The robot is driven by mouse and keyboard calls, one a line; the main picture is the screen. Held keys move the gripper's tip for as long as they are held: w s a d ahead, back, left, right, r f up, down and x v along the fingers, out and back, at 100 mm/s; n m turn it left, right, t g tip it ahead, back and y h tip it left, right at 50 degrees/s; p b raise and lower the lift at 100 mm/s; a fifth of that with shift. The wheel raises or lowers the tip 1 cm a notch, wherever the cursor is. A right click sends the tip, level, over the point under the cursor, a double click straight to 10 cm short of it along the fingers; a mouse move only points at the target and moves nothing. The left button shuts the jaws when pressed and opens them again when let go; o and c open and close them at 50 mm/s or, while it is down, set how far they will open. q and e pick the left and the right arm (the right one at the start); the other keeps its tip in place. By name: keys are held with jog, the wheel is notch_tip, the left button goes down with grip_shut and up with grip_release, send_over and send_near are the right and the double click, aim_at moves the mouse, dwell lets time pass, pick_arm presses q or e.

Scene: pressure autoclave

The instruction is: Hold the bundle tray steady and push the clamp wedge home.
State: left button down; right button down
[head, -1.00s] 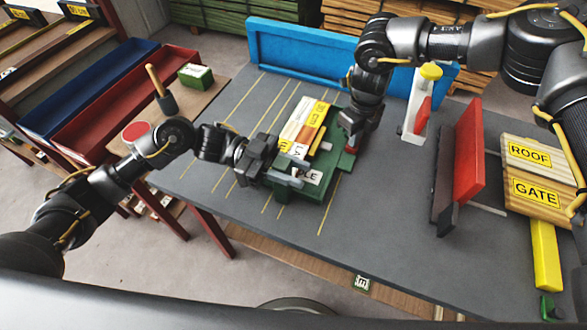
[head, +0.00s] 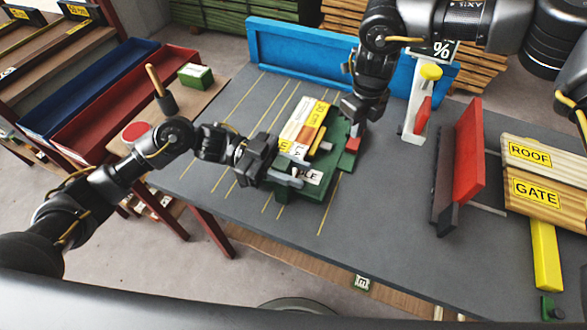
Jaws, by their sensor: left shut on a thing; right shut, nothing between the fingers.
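The green bundle tray (head: 312,190) lies on the grey table and holds a bundle of wooden pieces (head: 305,121) with yellow and white labels. My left gripper (head: 280,172) is shut on the tray's near left side. A red block (head: 353,145), which may be the clamp wedge, sits at the tray's right edge.
A blue rail (head: 300,52) stands along the back edge. To the right are a white post with a yellow knob (head: 430,73), an upright red plate (head: 468,150) and boards marked ROOF and GATE (head: 540,170). Table right of the tray is clear.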

jog(key=shift+s+a+r, duration=0.1)
jog(key=shift+s+r, duration=0.05)
jog(key=shift+r, duration=0.4)
jog(key=shift+s+r, duration=0.15)
jog(key=shift+r, duration=0.35)
pick_arm(q)
jog(key=c, duration=1)
grip_release()
jog(key=shift+a, duration=0.1)
jog(key=v, duration=1.2)
